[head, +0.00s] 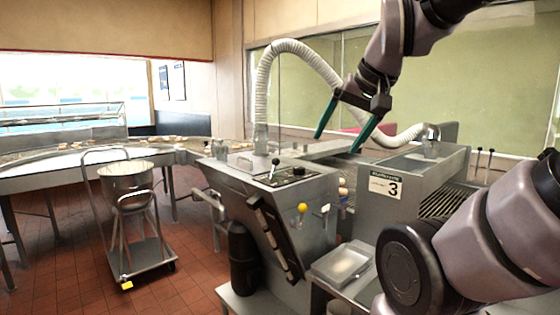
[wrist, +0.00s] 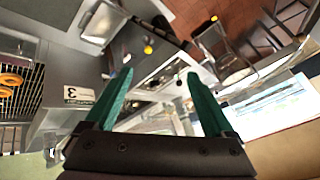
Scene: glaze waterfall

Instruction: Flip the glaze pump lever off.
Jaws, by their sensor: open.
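The glazing machine (head: 240,178) has a sloped top panel with a short upright lever with a dark knob (head: 275,163) and a black round knob (head: 298,171) beside it. A yellow ball knob (head: 302,208) sticks out of its front; it also shows in the wrist view (wrist: 148,49). I cannot tell which of these is the glaze pump lever. My gripper (head: 337,144) has green fingers, is open and empty, and hangs above and right of the panel, apart from it. In the wrist view, the panel lies between and beyond the fingers (wrist: 160,73).
A metal cart (head: 142,255) carrying a steel pot (head: 126,180) stands left. A grey unit marked 3 (head: 425,165) and a metal tray (head: 342,263) are at right. Two thin rods (head: 484,158) stand behind that unit. A white hose (head: 265,75) arches behind the gripper. Red tile floor is clear between cart and machine.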

